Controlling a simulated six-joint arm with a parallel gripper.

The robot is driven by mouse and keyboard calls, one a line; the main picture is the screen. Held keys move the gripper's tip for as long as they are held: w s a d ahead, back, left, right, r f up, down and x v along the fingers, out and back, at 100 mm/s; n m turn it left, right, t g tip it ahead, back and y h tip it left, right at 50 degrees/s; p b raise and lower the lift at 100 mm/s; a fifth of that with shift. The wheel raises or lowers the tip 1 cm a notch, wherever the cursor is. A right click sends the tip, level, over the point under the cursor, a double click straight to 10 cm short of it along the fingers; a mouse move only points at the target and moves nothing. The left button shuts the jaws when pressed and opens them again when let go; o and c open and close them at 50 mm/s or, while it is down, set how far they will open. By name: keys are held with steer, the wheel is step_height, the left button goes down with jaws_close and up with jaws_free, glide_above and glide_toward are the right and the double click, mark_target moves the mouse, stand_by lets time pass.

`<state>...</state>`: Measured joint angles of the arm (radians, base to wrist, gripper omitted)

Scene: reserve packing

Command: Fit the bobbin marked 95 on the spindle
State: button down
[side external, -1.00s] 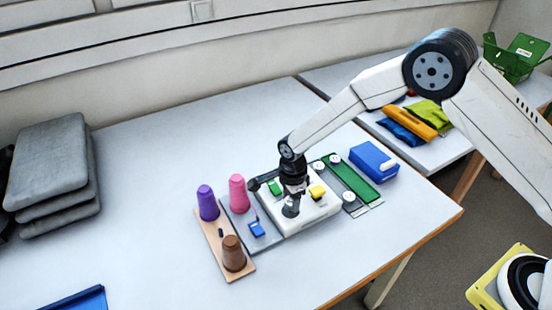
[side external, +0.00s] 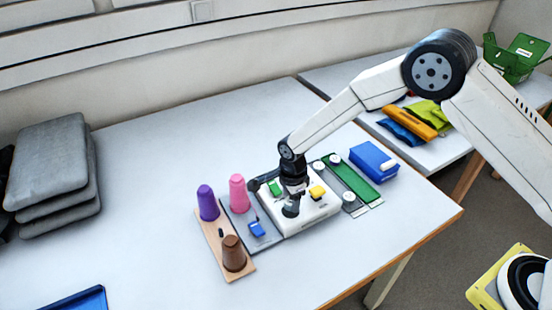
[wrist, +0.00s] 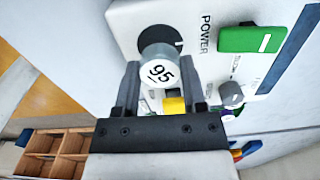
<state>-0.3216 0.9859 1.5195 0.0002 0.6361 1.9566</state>
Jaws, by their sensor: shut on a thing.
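The bobbin marked 95 (wrist: 159,72) shows its white round face in the wrist view, with its number tilted. My gripper (wrist: 160,80) is shut on it, one finger on each side. A black round part (wrist: 167,38) of the white machine (wrist: 128,20) lies directly behind the bobbin. The spindle itself cannot be made out, and I cannot tell whether the bobbin touches it. In the side view my gripper (side external: 292,203) is over the white machine (side external: 318,212), and the bobbin there is too small to make out.
Purple (side external: 207,204), pink (side external: 238,193) and brown (side external: 233,254) cones stand to the left. Small white bobbins (side external: 349,196) stand at right, near a blue box (side external: 374,162).

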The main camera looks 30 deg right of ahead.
steer(key=shift+f, duration=1.05)
stand_by(1.9)
jaws_free()
stand_by(0.4)
steer(key=shift+r, duration=0.15)
steer(key=shift+r, duration=3.8)
